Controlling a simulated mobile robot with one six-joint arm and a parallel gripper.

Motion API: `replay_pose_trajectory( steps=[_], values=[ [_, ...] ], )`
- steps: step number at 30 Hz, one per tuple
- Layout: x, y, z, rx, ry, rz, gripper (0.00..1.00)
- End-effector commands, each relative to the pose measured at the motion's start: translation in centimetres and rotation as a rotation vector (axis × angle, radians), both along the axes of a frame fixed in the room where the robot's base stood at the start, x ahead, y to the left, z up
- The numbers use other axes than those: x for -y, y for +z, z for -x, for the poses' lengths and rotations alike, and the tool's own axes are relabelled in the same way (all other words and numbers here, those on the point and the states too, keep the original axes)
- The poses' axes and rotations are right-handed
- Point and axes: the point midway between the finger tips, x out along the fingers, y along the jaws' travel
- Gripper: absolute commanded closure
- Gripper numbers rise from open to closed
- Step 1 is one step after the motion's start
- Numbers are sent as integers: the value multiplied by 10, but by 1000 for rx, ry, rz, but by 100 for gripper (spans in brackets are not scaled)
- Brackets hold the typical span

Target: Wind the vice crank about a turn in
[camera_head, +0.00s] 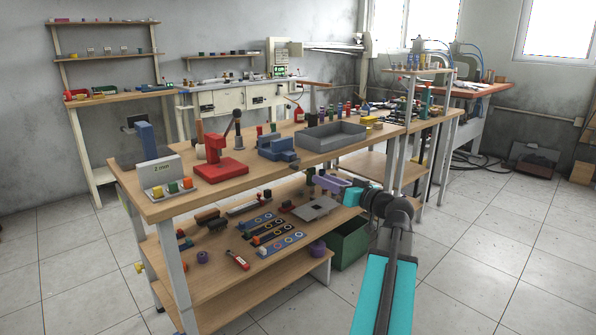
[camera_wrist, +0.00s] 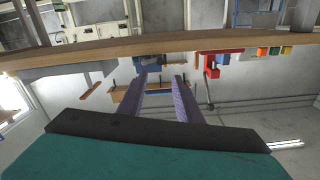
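The blue vice (camera_head: 278,147) stands on the workbench near its front edge, between the red press and the grey tray. Its crank is too small to tell apart. My gripper (camera_head: 328,183) is in front of the bench, lower in the picture than the vice and to its right, apart from it. In the wrist view, which appears upside down, the purple fingers of my gripper (camera_wrist: 161,78) stand apart with nothing held. The blue vice (camera_wrist: 149,67) shows beyond the fingertips, partly hidden by them.
The red press (camera_head: 222,158) stands left of the vice and the grey tray (camera_head: 333,139) right of it. The workbench top (camera_head: 185,203) has a front edge near my gripper. Several parts lie on the lower shelf (camera_head: 215,258). A green bin (camera_head: 350,246) stands below, near my arm.

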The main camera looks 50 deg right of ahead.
Motion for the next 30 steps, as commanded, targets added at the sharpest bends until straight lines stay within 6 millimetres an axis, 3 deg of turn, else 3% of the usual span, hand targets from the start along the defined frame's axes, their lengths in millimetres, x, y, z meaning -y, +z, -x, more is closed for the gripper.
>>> replay_pose_trajectory(
  steps=[21,30],
  values=[
    [8,-1,-98,1,2,-1,68],
    [9,0,-123,-1,1,0,68]
  ],
)
